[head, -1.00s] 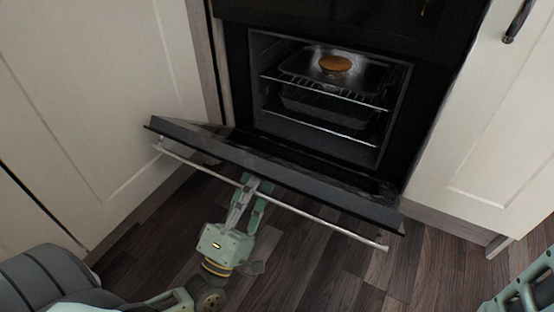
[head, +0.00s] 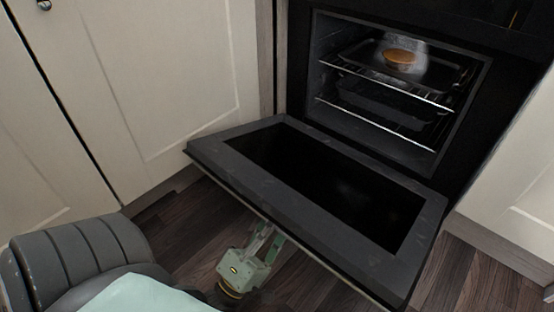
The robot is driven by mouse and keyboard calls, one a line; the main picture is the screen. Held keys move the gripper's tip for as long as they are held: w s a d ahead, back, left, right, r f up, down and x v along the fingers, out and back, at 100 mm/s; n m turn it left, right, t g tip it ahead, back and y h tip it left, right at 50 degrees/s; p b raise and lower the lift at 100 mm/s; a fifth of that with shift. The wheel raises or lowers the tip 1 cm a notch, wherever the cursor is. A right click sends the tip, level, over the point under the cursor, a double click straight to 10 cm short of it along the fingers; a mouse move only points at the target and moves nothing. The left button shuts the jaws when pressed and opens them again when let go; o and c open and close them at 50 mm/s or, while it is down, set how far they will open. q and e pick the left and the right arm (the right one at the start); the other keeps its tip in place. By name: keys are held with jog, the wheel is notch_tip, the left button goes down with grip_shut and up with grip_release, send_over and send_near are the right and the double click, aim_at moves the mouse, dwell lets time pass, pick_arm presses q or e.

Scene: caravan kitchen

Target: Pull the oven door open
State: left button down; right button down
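The oven door (head: 230,155) is swung far down, close to level, with its inner side and dark glass facing up. The oven cavity (head: 375,90) is open behind it. My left gripper (head: 268,238) is under the door's front edge. Its fingertips and the door handle are hidden by the door, so its grip does not show. My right gripper is not in view.
Inside the oven are wire racks, a dark tray (head: 385,104) and a round orange-brown item (head: 399,57). Cream cabinet doors (head: 170,70) stand at the left, and another cream panel (head: 515,190) stands at the right. Dark wooden floor (head: 185,225) lies in front.

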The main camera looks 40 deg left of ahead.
pick_arm(q)
jog(key=shift+s+d, duration=0.15)
jog(key=shift+s, duration=0.15)
jog(key=c, duration=1.8)
grip_release()
jog(key=shift+r, duration=0.1)
jog(key=shift+c, duration=0.2)
jog(key=shift+r, duration=0.15)
